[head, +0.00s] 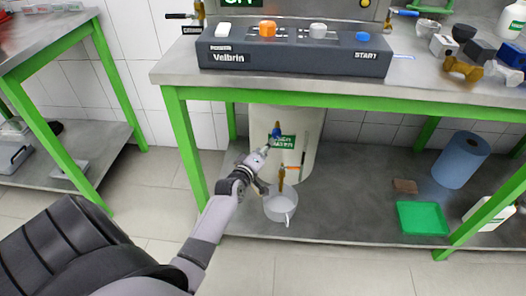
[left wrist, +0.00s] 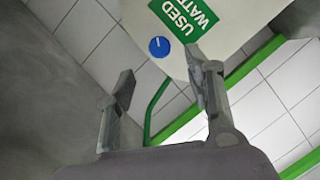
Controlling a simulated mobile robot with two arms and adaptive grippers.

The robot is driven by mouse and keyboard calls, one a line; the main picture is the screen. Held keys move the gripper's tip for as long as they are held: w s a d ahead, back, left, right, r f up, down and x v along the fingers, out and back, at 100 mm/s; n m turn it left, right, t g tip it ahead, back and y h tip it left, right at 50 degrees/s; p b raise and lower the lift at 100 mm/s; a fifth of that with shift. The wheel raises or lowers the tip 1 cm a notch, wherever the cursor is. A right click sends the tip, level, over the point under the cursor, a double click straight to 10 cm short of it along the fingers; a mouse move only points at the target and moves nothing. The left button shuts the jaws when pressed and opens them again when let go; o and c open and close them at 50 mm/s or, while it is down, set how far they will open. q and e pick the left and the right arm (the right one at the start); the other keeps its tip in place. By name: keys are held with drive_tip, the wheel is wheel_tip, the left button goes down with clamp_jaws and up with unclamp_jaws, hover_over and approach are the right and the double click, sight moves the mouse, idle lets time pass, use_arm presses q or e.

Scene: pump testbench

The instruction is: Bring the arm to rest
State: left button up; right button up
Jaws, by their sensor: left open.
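My left arm reaches in from the lower left in the head view, and its gripper (head: 262,189) is low in front of the white used-water tank (head: 308,125) under the bench. In the left wrist view the two fingers (left wrist: 160,85) stand apart with nothing between them. Beyond them are the tank's green "USED WATER" label (left wrist: 183,18) and a blue round knob (left wrist: 159,47). A white cup (head: 281,206) stands on the lower shelf just below and right of the gripper; I cannot tell whether they touch. My right gripper is not in view.
The green-framed bench (head: 350,98) overhangs the arm, with a dark control panel (head: 290,55) on top. The lower shelf (head: 345,215) also holds a green tray (head: 422,218), a blue roll (head: 461,160) and a brown block (head: 405,186). Another green-framed table (head: 35,45) stands left.

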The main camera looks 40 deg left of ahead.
use_arm(q)
drive_tip(key=shift+s+d+r, duration=0.1)
drive_tip(key=shift+s+r, duration=0.05)
drive_tip(key=shift+s, duration=0.45)
